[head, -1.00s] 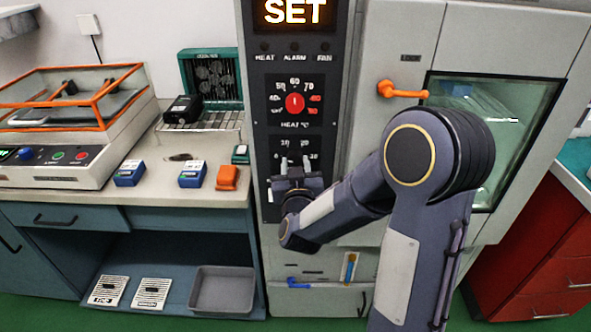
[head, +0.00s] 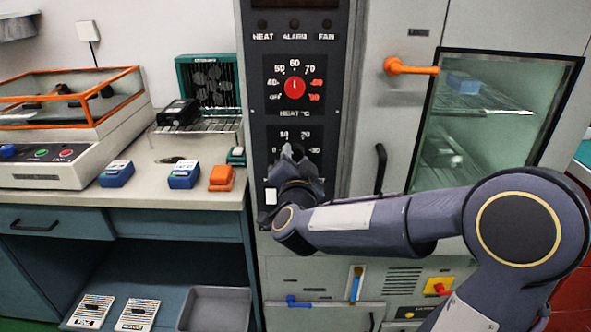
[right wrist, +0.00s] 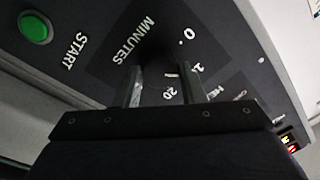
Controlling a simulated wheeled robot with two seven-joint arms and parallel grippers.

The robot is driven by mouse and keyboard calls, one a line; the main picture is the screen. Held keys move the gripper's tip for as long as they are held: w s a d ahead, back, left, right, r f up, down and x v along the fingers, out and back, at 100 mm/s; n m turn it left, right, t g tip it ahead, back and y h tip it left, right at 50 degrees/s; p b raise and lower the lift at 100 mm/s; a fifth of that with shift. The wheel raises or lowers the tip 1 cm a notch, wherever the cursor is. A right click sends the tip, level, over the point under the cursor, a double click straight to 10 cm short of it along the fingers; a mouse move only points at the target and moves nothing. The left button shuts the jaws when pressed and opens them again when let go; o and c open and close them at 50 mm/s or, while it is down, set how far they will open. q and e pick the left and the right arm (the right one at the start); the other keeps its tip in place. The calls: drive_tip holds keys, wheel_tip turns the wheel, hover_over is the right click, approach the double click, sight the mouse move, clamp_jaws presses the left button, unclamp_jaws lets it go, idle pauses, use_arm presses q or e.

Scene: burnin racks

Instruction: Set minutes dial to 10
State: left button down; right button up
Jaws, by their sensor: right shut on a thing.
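The minutes dial's panel (head: 309,134) is on the dark control strip of the oven, below the heat dial; marks including 10, 20 and 30 show. My right gripper (head: 297,152) is at this dial and covers its knob in the head view. In the right wrist view the gripper (right wrist: 162,73) has its two fingers on either side of the dark dial centre, beside the word MINUTES (right wrist: 134,39) and the marks 0, 10 and 20. It is shut on the minutes dial. My left gripper is out of view.
The red heat dial (head: 294,88) sits just above. A green START button (right wrist: 35,27) is beside the minutes panel. An orange door handle (head: 410,67) and a dark vertical handle (head: 380,168) stick out at the right. A bench (head: 210,190) stands at the left.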

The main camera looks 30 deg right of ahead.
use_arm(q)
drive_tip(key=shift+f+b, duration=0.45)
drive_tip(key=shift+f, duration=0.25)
use_arm(e)
drive_tip(key=shift+m, duration=0.7)
drive_tip(key=o, duration=1)
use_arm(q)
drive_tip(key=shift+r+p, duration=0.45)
use_arm(e)
drive_tip(key=v, duration=0.7)
drive_tip(key=shift+s+a+f, duration=0.1)
drive_tip(key=shift+s+a, duration=0.1)
drive_tip(key=shift+s, duration=0.15)
